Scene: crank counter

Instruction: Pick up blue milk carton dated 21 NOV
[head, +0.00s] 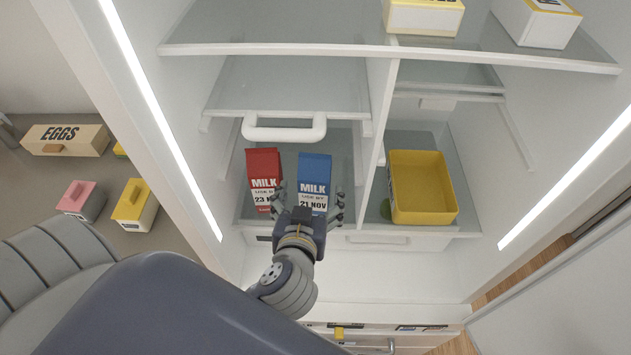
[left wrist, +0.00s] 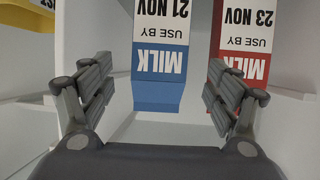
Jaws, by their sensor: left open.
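My left gripper (head: 307,198) is open and empty at the lower, printed end of the blue carton, one finger close to the red carton. My right gripper is in neither view.
A yellow bin (head: 422,187) stands in the right compartment, past a white divider (head: 378,130). A white handle (head: 284,132) and glass shelf (head: 290,85) are above the cartons. An egg box (head: 65,140) and small cartons sit on the counter at left.

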